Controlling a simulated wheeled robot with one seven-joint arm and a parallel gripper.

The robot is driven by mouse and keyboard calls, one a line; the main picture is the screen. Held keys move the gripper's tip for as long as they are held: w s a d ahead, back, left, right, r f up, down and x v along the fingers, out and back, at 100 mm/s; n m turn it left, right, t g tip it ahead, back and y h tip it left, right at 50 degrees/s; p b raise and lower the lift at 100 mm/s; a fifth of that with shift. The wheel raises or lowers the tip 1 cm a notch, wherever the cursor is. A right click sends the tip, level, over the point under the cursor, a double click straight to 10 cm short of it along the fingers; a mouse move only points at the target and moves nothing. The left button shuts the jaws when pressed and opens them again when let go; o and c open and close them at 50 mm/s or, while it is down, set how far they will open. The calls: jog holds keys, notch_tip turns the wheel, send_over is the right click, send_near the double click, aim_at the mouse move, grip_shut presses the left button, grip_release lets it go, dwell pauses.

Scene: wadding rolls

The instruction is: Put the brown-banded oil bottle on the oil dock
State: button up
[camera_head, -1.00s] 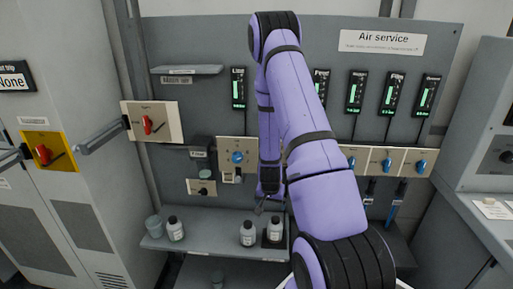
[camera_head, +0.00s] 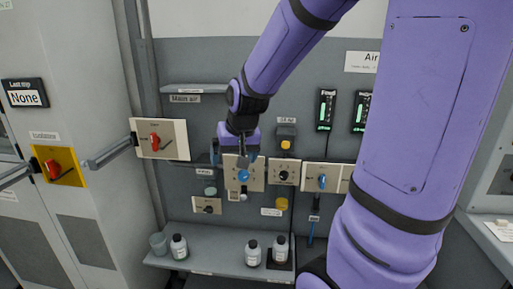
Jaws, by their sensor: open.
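Three white bottles with dark caps stand upright on the lower shelf: a left one (camera_head: 179,248), a middle one (camera_head: 253,255) and a right one (camera_head: 281,250). The band colours are too small to tell, so I cannot say which is brown-banded. The right bottle stands on or against a dark square piece (camera_head: 279,266), which may be the oil dock; no label on it is readable. My gripper (camera_head: 240,156) is open, in front of the wall panel with a blue knob, well above the shelf and the bottles. I see nothing held in it.
The grey lower shelf (camera_head: 217,252) has bare room between the left and middle bottles. A grey cup (camera_head: 158,243) stands at its left end. Above are a panel with a red switch (camera_head: 155,140), a blue knob (camera_head: 243,175) and a yellow cup-shaped part (camera_head: 282,204). My arm hides the right side.

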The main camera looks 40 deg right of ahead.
jog(key=s+a+r+n, duration=0.2)
jog(key=s+a+r, duration=0.2)
jog(key=s, duration=0.4)
jog(key=s+a+r+n, duration=0.2)
jog(key=s+r, duration=0.4)
jog(key=s, duration=0.3)
jog(key=shift+a+r+n+t, duration=0.2)
jog(key=shift+a+n+t, duration=0.15)
jog(key=shift+a, duration=0.5)
